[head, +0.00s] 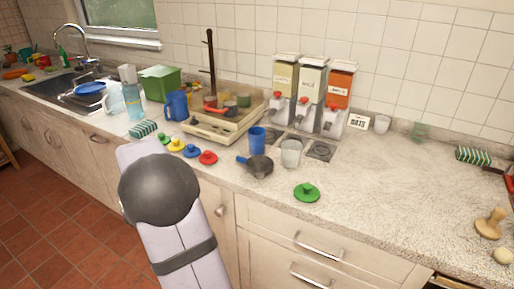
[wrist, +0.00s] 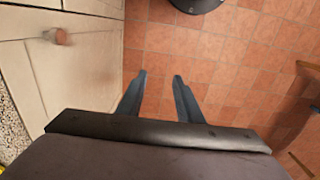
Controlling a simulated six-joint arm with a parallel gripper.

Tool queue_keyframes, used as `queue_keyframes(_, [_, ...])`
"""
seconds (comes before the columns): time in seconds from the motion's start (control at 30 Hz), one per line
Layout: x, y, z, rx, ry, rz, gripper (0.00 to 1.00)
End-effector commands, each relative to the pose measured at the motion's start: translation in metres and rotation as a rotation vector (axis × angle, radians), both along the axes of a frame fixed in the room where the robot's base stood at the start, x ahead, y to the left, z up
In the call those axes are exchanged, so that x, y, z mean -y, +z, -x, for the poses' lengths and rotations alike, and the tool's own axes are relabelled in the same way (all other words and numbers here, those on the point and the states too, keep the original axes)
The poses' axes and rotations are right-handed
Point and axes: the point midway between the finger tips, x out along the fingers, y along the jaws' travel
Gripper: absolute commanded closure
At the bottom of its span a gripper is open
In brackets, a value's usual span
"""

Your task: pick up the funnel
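A dark grey, round-mouthed object with a blue stub or handle (head: 260,166) sits on the counter in the head view, in front of a blue cup. It looks like the funnel, but it is too small to be sure. My gripper (wrist: 158,78) shows in the wrist view with its two fingers apart and nothing between them. It points down at the tiled floor beside a cabinet door, away from the counter top. In the head view my arm covers the counter's front edge at left centre, and my gripper is hidden.
A blue cup (head: 257,139) and a clear cup (head: 291,153) stand close to the dark object. Several coloured knobbed lids lie to its left, and a green lid (head: 307,192) at its right front. Dispensers (head: 311,95) stand behind. The counter at right centre is clear.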

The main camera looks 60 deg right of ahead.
Motion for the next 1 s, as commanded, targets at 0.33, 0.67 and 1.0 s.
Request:
queue_keyframes(0.33, [0.164,0.111,0.001,-0.001,-0.01,-0.001,0.67])
queue_keyframes(0.67, [0.279,0.169,0.058,0.0,-0.006,-0.002,0.67])
queue_keyframes(1.0, [0.312,0.181,0.086,0.001,0.001,-0.001,0.67])
